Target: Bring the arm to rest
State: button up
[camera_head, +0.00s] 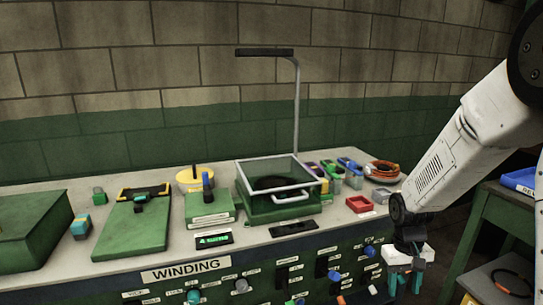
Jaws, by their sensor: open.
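My white arm (465,145) comes in from the upper right and bends down at a dark wrist joint. My gripper (405,287) hangs at its end, pointing down, with teal fingers apart and nothing visible between them. It appears in front of the right part of the bench's front panel, low in the picture. I cannot tell its exact distance from the panel.
The bench (60,275), labelled WINDING, carries a green board (135,228), a green unit with a clear-topped frame (278,205), a red tray (359,204) and an orange coil (383,169). Knobs line its front. A green side table (500,205) stands at right.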

jog(key=s+a+r+t, duration=0.1)
jog(key=s+a+r, duration=0.2)
jog(key=s+r, duration=0.8)
jog(key=s+a+r+t, duration=0.2)
jog(key=s+a+r, duration=0.1)
jog(key=s+r, duration=0.8)
jog(key=shift+s+a+t+y, duration=0.25)
jog(key=shift+s+t+y, duration=0.05)
jog(key=shift+s, duration=0.3)
